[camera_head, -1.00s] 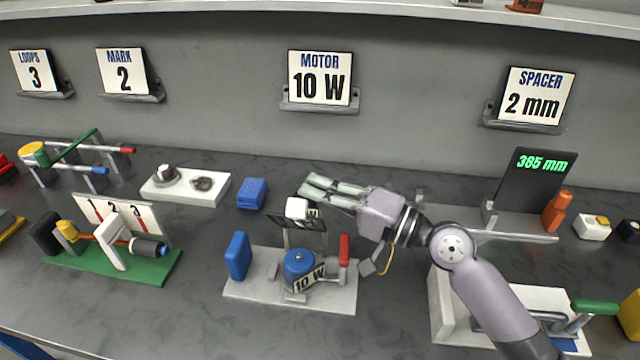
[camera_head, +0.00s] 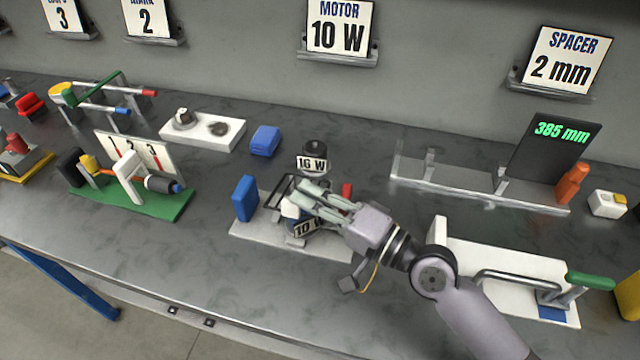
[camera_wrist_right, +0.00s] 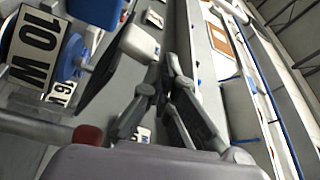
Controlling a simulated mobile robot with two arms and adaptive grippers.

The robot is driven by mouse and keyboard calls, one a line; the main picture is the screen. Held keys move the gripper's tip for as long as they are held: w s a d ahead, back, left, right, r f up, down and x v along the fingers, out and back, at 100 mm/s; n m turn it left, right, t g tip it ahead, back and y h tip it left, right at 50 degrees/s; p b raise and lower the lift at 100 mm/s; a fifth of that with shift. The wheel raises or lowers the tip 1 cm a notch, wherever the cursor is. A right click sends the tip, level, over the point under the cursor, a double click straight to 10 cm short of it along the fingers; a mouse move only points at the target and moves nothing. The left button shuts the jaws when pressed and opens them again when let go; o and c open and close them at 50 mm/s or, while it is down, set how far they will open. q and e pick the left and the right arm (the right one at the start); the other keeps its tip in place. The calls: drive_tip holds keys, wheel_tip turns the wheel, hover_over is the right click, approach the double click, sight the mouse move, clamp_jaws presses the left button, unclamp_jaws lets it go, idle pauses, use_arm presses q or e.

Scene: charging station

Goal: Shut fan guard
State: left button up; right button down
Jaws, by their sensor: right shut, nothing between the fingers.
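The fan guard (camera_head: 282,189) is a dark frame behind and above the blue motor labelled 10 W (camera_head: 308,228), on a light grey base (camera_head: 250,236). My right gripper (camera_head: 298,190) is shut and empty, over the guard and motor, and hides much of both. In the right wrist view the shut fingers (camera_wrist_right: 168,88) are beside the guard's white block (camera_wrist_right: 140,42). The dark guard panel (camera_wrist_right: 103,80) stands off the motor at an angle there. I cannot tell whether the fingers touch it. My left gripper is not in view.
A blue block (camera_head: 245,198) and a red handle (camera_head: 347,191) stand on the same base. A black-topped 16 W motor (camera_head: 314,160) is just behind. The green-based fixture (camera_head: 140,200) is at left, a green-handled clamp (camera_head: 588,281) at right.

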drive_tip(key=shift+s+f, duration=0.25)
drive_tip(key=shift+f, duration=0.2)
drive_tip(key=shift+r, duration=0.15)
idle(0.3)
